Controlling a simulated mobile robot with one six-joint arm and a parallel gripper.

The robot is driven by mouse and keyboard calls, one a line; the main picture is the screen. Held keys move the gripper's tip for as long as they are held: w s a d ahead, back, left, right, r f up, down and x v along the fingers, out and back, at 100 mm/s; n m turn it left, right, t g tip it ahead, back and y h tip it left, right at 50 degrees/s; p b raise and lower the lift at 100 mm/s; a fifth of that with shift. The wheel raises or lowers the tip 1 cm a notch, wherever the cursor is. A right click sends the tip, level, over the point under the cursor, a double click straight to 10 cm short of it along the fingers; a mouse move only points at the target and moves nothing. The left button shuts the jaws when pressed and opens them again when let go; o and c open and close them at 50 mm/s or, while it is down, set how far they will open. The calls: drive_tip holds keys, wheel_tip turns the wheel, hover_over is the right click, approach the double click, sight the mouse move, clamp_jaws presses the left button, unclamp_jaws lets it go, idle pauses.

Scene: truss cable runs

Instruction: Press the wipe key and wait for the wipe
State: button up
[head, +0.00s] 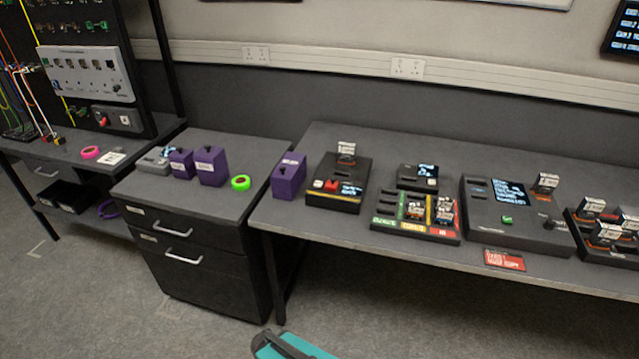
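A black box device (355,171) stands on the long grey table, left of its middle. It has a red key (332,185), a paler key (319,184) beside it and a small lit screen (350,189). A small white-labelled cartridge (346,151) stands upright at its back. The key lettering and screen text are too small to read, so I cannot tell which key is the wipe key. A larger black console (520,230) to the right has a lit screen and a green button (507,219). My gripper is not in view.
A purple box (289,176) stands left of the device. A small screen unit (417,177) and a coloured tray with cartridges (385,224) stand to its right. More cartridges (609,235) sit far right. A red card (504,260) is at the front edge.

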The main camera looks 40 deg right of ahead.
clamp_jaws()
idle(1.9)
